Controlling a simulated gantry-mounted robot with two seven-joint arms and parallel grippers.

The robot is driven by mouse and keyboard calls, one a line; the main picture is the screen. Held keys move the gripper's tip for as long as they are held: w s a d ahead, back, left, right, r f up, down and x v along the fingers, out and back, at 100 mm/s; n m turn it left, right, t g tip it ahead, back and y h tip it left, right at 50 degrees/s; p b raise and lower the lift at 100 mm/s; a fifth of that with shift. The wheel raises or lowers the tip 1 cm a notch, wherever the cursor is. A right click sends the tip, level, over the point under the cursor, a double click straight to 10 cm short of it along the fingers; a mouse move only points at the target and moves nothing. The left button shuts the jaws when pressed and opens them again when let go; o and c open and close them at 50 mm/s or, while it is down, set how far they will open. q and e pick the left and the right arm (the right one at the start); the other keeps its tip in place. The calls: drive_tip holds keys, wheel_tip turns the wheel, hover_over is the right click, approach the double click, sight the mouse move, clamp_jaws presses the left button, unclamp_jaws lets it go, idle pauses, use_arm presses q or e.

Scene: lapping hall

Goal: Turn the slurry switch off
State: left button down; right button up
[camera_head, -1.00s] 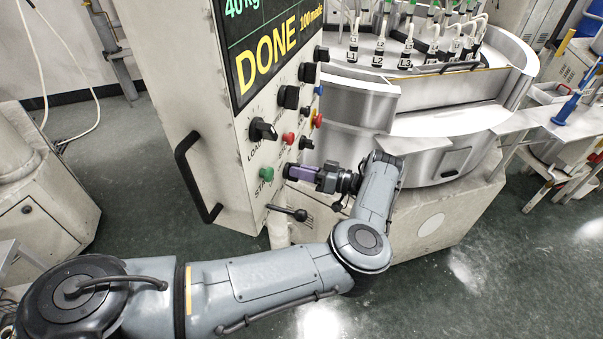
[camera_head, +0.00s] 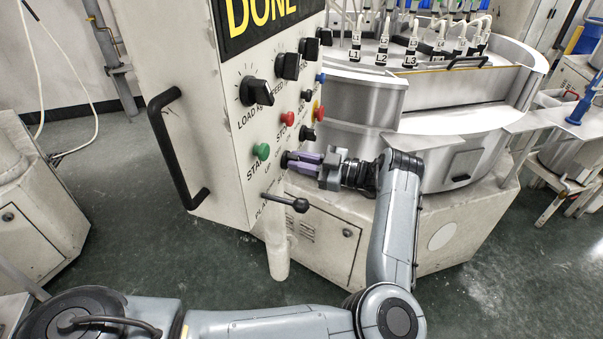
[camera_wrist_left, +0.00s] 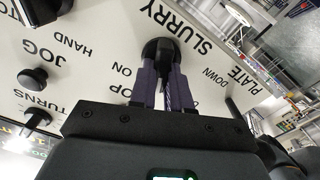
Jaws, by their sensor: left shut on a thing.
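The slurry switch is a black rotary knob (camera_wrist_left: 158,48) on the pale control panel, beside the printed word SLURRY in the left wrist view. The word ON is printed near it. My left gripper (camera_wrist_left: 163,72) has its purple fingers on either side of the knob's grip and is shut on it. In the head view my left gripper (camera_head: 291,160) meets the panel side-on, just right of the green START button (camera_head: 262,150). The fingers mostly hide the knob there, and its exact setting cannot be read. My right gripper is not in view.
A black ball-ended lever (camera_head: 285,201) sticks out just below my left gripper. A red button (camera_head: 287,118) and several black knobs are above. A black handle (camera_head: 172,150) is on the cabinet's left side. The round metal lapping machine (camera_head: 455,135) stands behind my wrist.

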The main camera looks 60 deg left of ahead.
use_arm(q)
drive_tip(key=shift+f+n+b, duration=0.1)
drive_tip(key=shift+n+b, duration=0.6)
drive_tip(key=shift+b, duration=0.1)
drive_tip(key=c, duration=1.1)
unclamp_jaws()
drive_tip(key=b+v, duration=0.2)
drive_tip(key=v, duration=0.8)
drive_tip(key=shift+w+d+b, duration=0.25)
drive_tip(key=shift+b, duration=0.05)
